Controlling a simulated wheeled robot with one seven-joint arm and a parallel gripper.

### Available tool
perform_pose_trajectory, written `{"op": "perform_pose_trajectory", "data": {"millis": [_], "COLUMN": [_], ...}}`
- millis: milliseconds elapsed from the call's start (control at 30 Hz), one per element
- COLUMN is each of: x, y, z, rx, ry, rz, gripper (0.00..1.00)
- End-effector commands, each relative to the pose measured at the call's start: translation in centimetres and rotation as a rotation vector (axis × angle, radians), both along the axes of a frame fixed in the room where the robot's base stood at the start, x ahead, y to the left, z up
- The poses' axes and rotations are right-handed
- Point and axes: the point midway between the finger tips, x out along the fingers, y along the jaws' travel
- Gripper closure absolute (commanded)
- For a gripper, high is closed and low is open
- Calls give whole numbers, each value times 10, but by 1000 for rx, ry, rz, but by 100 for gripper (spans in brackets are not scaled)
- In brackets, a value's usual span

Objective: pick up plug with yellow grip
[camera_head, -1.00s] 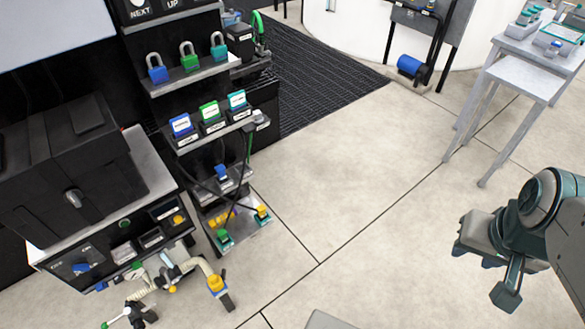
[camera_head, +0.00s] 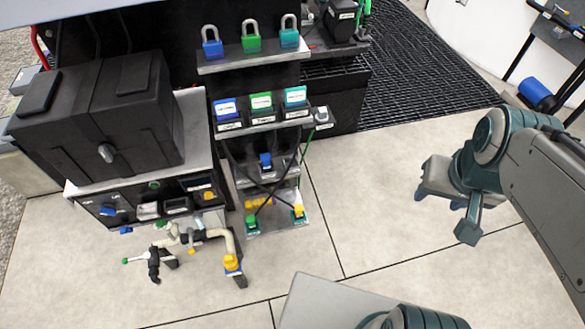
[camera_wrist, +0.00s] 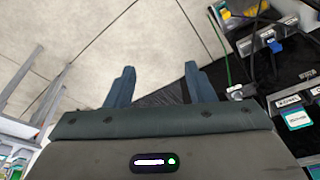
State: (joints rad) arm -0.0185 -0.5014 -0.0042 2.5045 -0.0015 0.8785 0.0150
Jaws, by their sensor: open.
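A small plug with a yellow grip (camera_head: 298,210) stands upright at the right end of the lowest shelf of the black rack, beside a green-gripped plug (camera_head: 251,221). Its lower part is too small to make out. A yellow piece also shows at the top of the wrist view, but I cannot tell whether it is this plug. My gripper (camera_head: 462,214) hangs over open floor, well to the right of the rack. In the wrist view its two blue fingers (camera_wrist: 158,67) are spread apart with nothing between them.
The rack's upper shelves hold padlocks (camera_head: 250,40) and labelled blocks (camera_head: 261,107). Dark and green cables hang in front of the lower shelves. A pipe assembly with a yellow knob (camera_head: 231,263) stands left of the rack. The floor (camera_head: 370,200) between rack and arm is clear.

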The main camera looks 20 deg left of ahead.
Motion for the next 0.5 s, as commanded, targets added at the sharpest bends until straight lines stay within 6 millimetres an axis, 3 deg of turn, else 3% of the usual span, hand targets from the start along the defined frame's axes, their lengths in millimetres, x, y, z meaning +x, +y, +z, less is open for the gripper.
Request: {"op": "perform_pose_trajectory", "data": {"millis": [167,500], "x": [24,81], "y": [19,95], "z": [-57,-195], "rx": [20,65], "ry": [-22,-109], "rz": [57,244], "gripper": [51,51]}}
